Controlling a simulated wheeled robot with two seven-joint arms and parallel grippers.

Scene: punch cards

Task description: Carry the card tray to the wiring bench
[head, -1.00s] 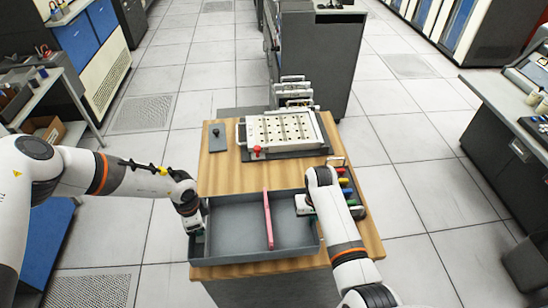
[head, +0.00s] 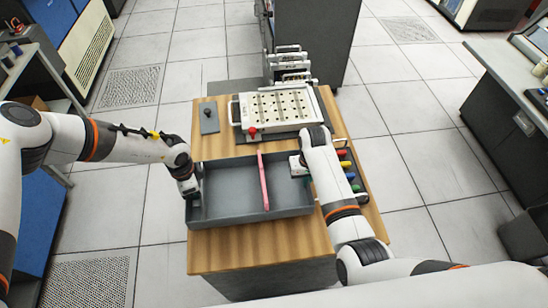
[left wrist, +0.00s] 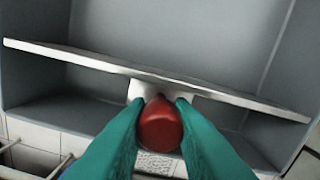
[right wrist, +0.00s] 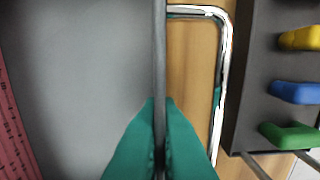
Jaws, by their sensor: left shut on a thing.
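The card tray (head: 286,201) is a shallow grey box with a pink divider (head: 264,180) across its inside. It is over the wooden-topped table; I cannot tell whether it touches the wood. My left gripper (head: 188,187) is at its left end. In the left wrist view its teal fingers are shut on a red knob (left wrist: 160,124) on a pale bracket at a grey wall. My right gripper (head: 300,165) is at the tray's right end, fingertips hidden in the head view. In the right wrist view its fingers (right wrist: 164,104) close on the tray's thin wall (right wrist: 159,50).
Behind the tray is a cream panel (head: 278,104) with a red knob. A small grey plate (head: 208,117) lies at the back left. A rack with coloured handles (right wrist: 294,92) is right of the tray. Bare wood (head: 262,245) shows in front. Tiled floor (head: 412,180) is open to the right.

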